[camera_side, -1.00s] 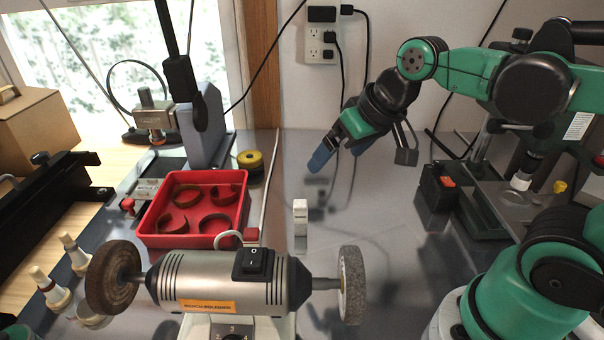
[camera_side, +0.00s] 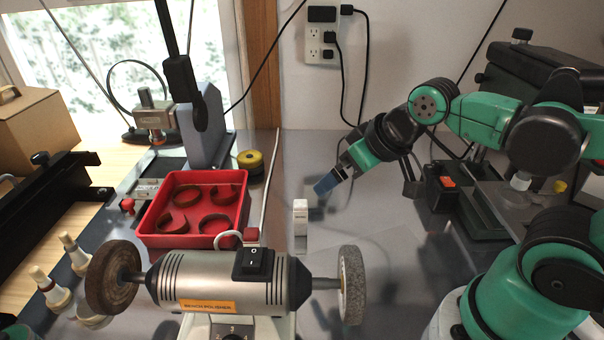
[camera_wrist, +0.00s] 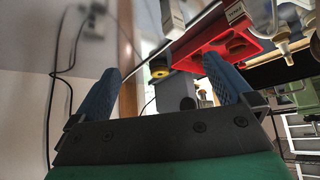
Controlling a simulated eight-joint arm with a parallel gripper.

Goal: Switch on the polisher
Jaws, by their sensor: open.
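The bench polisher (camera_side: 200,284) stands at the front of the bench, a grey motor with a brown wheel (camera_side: 112,282) on its left and a grey wheel (camera_side: 351,285) on its right. Its black rocker switch (camera_side: 253,263) sits on top, marked with a line and a circle; I cannot tell which side is pressed. My gripper (camera_side: 324,184) is behind and to the right of the polisher, above the bench and apart from it. In the wrist view my gripper (camera_wrist: 160,82) shows two blue fingers spread wide with nothing between them.
A small white box (camera_side: 300,219) stands upright between my gripper and the polisher. A red tray (camera_side: 242,215) with several curved brown pieces lies behind the polisher. Bare metal bench (camera_side: 390,235) lies to the right.

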